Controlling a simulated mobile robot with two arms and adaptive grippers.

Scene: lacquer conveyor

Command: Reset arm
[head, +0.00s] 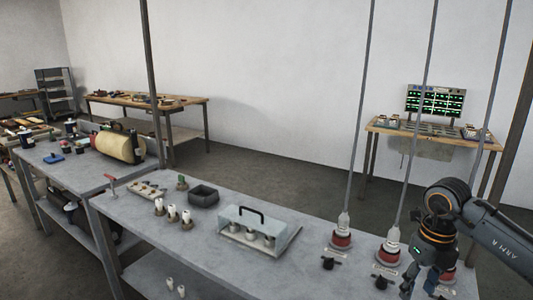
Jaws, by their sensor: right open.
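My right gripper (420,281) is at the lower right of the head view, reaching in from the right edge. It points down, open, with its fingers over the right end of the grey workbench (215,262). It is to the right of a red-based fitting with a grey pole (388,253). I see nothing between its fingers. Another red-based fitting is partly hidden behind the gripper. My left gripper is not in view.
A clear case with a black handle (258,236) stands mid-bench. A dark open box (203,195) and white bulb-like parts (172,213) are left of it. Black knobs (328,264) sit along the front edge. Tall poles rise from the fittings. A wooden table with a screen (435,101) stands behind.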

